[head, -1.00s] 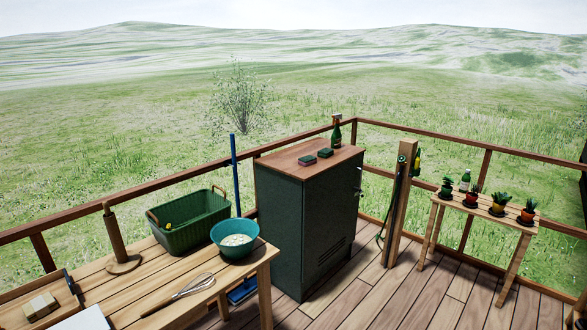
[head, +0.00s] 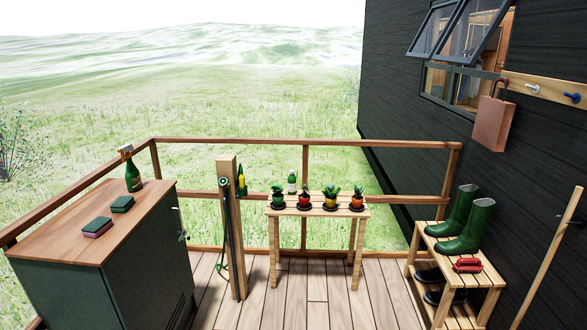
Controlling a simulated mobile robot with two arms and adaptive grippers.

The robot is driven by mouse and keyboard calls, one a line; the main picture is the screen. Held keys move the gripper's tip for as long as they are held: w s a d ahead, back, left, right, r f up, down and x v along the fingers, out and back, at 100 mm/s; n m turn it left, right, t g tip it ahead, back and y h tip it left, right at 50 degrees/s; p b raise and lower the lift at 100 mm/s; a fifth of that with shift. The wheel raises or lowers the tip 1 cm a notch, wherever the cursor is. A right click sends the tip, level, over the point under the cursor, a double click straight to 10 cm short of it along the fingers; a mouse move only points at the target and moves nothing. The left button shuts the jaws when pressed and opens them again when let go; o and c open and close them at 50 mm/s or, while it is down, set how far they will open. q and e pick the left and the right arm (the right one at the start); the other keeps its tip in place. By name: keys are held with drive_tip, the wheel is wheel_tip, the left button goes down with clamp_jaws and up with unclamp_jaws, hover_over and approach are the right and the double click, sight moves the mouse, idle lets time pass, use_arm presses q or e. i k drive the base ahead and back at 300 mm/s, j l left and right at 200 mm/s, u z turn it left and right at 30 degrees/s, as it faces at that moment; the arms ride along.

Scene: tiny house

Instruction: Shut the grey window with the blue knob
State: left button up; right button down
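A grey-framed window (head: 466,68) is in the dark wall at the upper right of the head view. Its upper sash (head: 437,29) stands open, tilted outward from the wall, and part of it runs out of the top of the picture. Lit wooden surfaces show through the opening. I cannot make out a blue knob on the window itself. A blue peg (head: 571,97) shows on the wooden rail right of the window. Neither of my grippers is in view.
A brown bag (head: 493,123) hangs from the peg rail (head: 550,91). Below are a shoe rack (head: 424,239) with green boots (head: 470,229) and a leaning pole (head: 552,255). A plant table (head: 345,212), hose post (head: 231,228) and cabinet (head: 48,235) stand left. Open decking (head: 306,290) lies in front.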

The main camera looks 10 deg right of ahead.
sight(506, 5)
drive_tip(key=i+l+z, duration=0.15)
drive_tip(key=i+z, duration=0.25)
drive_tip(key=i, duration=0.6)
drive_tip(key=i+j+z, duration=0.2)
drive_tip(key=i+z, duration=0.2)
drive_tip(key=i, duration=0.6)
